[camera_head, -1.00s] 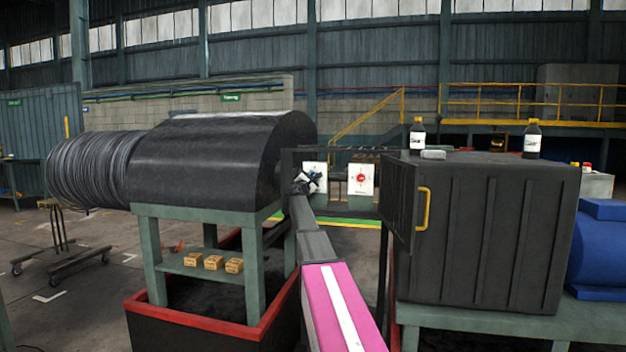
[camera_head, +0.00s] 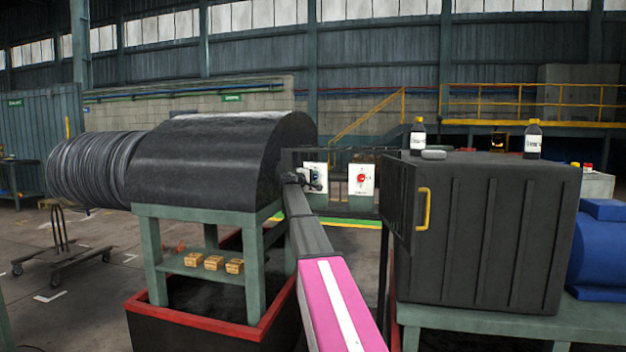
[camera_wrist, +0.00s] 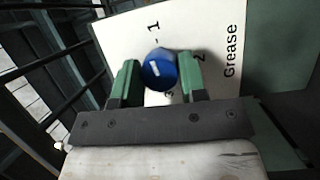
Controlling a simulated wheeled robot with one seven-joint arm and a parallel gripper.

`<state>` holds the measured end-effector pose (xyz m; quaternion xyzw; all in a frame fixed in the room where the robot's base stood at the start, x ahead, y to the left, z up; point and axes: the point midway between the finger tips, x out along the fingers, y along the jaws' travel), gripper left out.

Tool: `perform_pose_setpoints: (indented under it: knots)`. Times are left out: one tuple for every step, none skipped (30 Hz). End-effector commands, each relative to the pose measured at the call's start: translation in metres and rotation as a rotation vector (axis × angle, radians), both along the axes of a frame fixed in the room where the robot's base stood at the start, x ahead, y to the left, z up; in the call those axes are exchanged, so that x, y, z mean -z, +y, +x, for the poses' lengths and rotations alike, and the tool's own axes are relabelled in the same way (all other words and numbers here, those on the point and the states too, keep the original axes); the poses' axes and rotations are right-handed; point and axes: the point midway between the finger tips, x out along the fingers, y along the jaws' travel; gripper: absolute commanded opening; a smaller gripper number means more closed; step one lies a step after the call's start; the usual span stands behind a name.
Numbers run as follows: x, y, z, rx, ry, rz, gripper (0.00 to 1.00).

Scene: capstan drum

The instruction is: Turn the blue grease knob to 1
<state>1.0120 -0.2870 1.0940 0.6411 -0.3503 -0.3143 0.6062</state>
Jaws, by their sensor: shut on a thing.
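The blue grease knob (camera_wrist: 158,70) sits on a white panel (camera_wrist: 112,33) lettered "Grease" in the wrist view. The 1 is above the knob in that picture, the 2 to its right, and the 3 just below it. A short white mark shows on the knob's face, left of its centre; I cannot tell clearly which number it faces. My gripper (camera_wrist: 159,80) is shut on the knob, with one green finger on each side. In the head view my gripper (camera_head: 311,181) is at the left white panel (camera_head: 321,167) and hides much of it.
A second white panel with a red knob (camera_head: 361,178) is close on the right. The dark cabinet (camera_head: 485,235) with an open door and yellow handle (camera_head: 423,209) stands right of my arm. The black drum cover (camera_head: 215,160) stands on the left.

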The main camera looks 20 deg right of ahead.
Motion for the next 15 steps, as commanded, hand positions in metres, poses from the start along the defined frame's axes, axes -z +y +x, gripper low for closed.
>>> perform_pose_setpoints:
  knots:
    - [-0.0011, 0.0003, 0.0003, -0.001, -0.015, 0.021, 0.15]
    - [-0.0010, 0.0003, 0.0003, -0.001, -0.025, 0.033, 0.15]
    - [-0.0012, 0.0003, 0.0002, -0.001, -0.034, 0.048, 0.15]
    - [-0.0012, 0.0002, 0.0001, 0.000, -0.041, 0.058, 0.15]
    - [-0.0012, 0.0002, 0.0000, -0.001, -0.046, 0.067, 0.15]
    - [-0.0012, 0.0002, 0.0000, 0.000, -0.054, 0.079, 0.15]
    - [-0.0013, 0.0001, -0.0001, -0.001, -0.059, 0.086, 0.15]
    - [-0.0013, 0.0001, -0.0001, -0.001, -0.064, 0.091, 0.15]
    - [-0.0014, 0.0001, -0.0001, 0.000, -0.069, 0.098, 0.15]
    - [-0.0014, 0.0001, -0.0001, -0.001, -0.072, 0.103, 0.15]
    - [-0.0014, 0.0001, -0.0001, -0.001, -0.074, 0.107, 0.15]
    - [-0.0013, 0.0001, -0.0001, -0.001, -0.076, 0.111, 0.15]
    - [-0.0013, 0.0001, -0.0001, 0.000, -0.078, 0.114, 0.15]
    - [-0.0014, 0.0001, -0.0002, 0.000, -0.079, 0.115, 0.15]
    - [-0.0013, 0.0000, -0.0001, 0.000, -0.081, 0.117, 0.15]
